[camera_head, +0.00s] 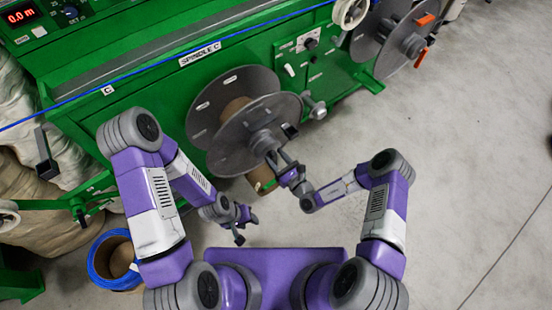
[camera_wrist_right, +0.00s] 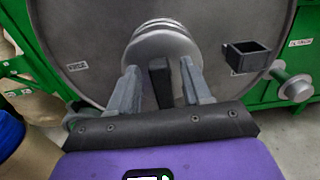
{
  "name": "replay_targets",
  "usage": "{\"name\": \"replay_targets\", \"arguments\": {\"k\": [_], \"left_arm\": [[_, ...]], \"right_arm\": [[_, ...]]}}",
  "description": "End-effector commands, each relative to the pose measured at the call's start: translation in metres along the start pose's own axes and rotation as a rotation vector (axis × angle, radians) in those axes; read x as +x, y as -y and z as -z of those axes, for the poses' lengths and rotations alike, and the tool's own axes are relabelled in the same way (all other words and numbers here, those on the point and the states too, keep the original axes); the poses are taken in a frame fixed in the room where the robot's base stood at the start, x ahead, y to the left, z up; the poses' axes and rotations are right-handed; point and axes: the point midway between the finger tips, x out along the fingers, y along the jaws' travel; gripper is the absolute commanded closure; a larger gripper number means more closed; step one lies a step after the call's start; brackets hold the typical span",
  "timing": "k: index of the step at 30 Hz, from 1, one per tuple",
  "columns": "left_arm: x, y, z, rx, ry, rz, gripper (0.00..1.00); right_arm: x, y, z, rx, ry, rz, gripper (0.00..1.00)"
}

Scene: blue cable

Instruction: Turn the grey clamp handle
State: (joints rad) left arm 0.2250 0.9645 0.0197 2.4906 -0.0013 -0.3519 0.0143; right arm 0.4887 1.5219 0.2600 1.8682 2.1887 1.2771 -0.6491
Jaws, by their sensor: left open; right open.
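The grey hub clamp (camera_wrist_right: 163,43) sits at the centre of the large grey spool (camera_head: 225,150) on the green machine. A dark grey bar (camera_wrist_right: 160,84), which looks like the clamp handle, stands between the fingers of my right gripper (camera_wrist_right: 159,66). The fingers are open on either side of it, with gaps visible. In the head view, my right gripper (camera_head: 280,161) is just in front of the hub (camera_head: 264,142), and the bar is hard to make out. My left gripper (camera_head: 240,226) is open and empty, low and left of the spool.
A dark square bracket (camera_wrist_right: 246,57) juts out right of the hub. A grey knob on a green arm (camera_head: 318,110) is right of the spool. A blue cable coil (camera_head: 103,271) lies on the floor at lower left. The floor (camera_head: 460,180) at right is clear.

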Motion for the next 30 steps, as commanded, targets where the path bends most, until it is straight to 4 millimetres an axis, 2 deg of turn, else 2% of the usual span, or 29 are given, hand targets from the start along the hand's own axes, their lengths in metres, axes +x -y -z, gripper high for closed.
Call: {"name": "replay_targets", "arguments": {"k": [9, 19, 30], "left_arm": [[0.0006, 0.0002, 0.0, 0.0, 0.0, 0.0, 0.57], [0.0006, 0.0002, 0.0, 0.0, 0.0, 0.0, 0.57], [-0.0004, -0.0002, 0.0, 0.0, 0.0, 0.0, 0.57]], "right_arm": [[0.0039, 0.0002, -0.0009, 0.0, 0.001, 0.0, 0.51], [0.0036, 0.0, -0.0007, 0.0, 0.001, 0.0, 1.0], [0.0017, 0.0024, -0.0007, 0.009, 0.0, 0.005, 1.0]]}}
